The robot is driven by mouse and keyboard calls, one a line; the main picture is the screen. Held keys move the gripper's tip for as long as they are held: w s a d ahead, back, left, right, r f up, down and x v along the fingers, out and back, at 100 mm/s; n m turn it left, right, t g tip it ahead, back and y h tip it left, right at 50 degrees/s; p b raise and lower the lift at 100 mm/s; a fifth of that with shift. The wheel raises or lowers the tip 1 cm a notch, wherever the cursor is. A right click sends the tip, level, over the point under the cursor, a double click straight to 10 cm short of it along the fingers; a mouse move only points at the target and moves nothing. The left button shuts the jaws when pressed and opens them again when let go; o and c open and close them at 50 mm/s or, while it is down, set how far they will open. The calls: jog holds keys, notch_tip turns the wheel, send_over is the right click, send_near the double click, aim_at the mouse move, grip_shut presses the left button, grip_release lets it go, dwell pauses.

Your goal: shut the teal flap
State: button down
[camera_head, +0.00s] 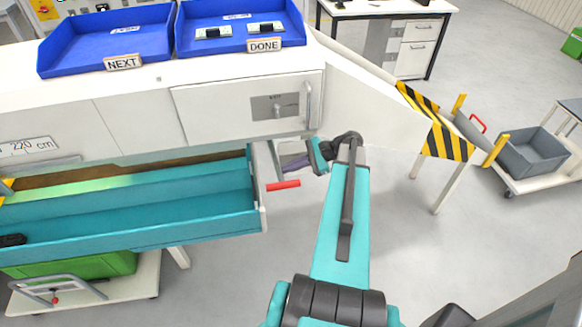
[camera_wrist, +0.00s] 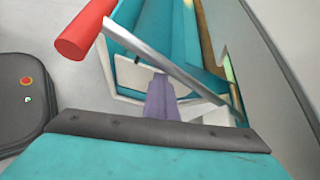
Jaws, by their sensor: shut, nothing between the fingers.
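The teal flap (camera_head: 120,240) is a long teal panel standing out below the front of the white bench, with a gap behind it, so it is open. A red handle (camera_head: 283,185) sticks out at its right end; the red handle (camera_wrist: 84,30) also shows at upper left in the wrist view, with the teal flap (camera_wrist: 125,22) behind it. My gripper (camera_head: 292,164) is at the right end of the flap, just behind the red handle. Its purple fingers (camera_wrist: 161,100) are shut and empty, close to a grey metal bar. Contact cannot be told.
Blue trays labelled NEXT (camera_head: 108,45) and DONE (camera_head: 238,28) stand on the bench. A white cabinet door with a grey handle (camera_head: 308,104) is above my gripper. Floor between is clear.

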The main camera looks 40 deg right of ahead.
jog(key=shift+w+r, duration=0.25)
jog(key=shift+r, duration=0.3)
jog(key=shift+f, duration=0.1)
notch_tip(320, 180, down, 5)
jog(key=s+b, duration=0.2)
jog(key=s+d+r+b, duration=0.2)
jog(key=d+r, duration=0.3)
jog(key=d, duration=0.3)
jog(key=shift+s, duration=0.55)
jog(key=shift+d+r, duration=0.1)
